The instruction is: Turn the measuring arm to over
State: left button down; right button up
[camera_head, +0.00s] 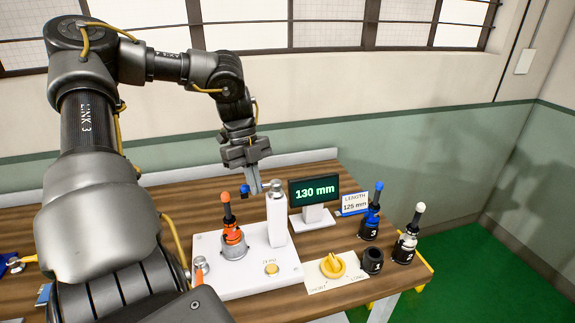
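A white measuring station (212,287) stands on the wooden table, with a white upright column (277,220) on it. An orange tool holder with an orange-tipped tool (232,238) sits upright on the station, left of the column. A small blue part (245,191), possibly the end of the measuring arm, shows near the column top; the rest of that arm is hard to make out. My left gripper (255,188) points down beside this blue part, left of the column top. Its fingers look close together; contact and opening cannot be made out. My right gripper is out of view.
A display (315,190) reads 130 mm; a sign (354,203) reads LENGTH 125 mm. A yellow knob (333,265) sits on a labelled plate. Blue-tipped (371,213) and white-tipped (410,235) tools and a black holder (372,261) stand right. A yellow button (271,268) is in front.

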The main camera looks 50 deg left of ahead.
pick_arm(q)
jog(key=shift+w, duration=0.25)
dwell(0.4)
notch_tip(320, 180, up, 10)
jog(key=d+b, duration=0.1)
jog(key=b, duration=0.2)
dwell(0.8)
jog(key=shift+w+f, duration=0.15)
jog(key=shift+f, duration=0.05)
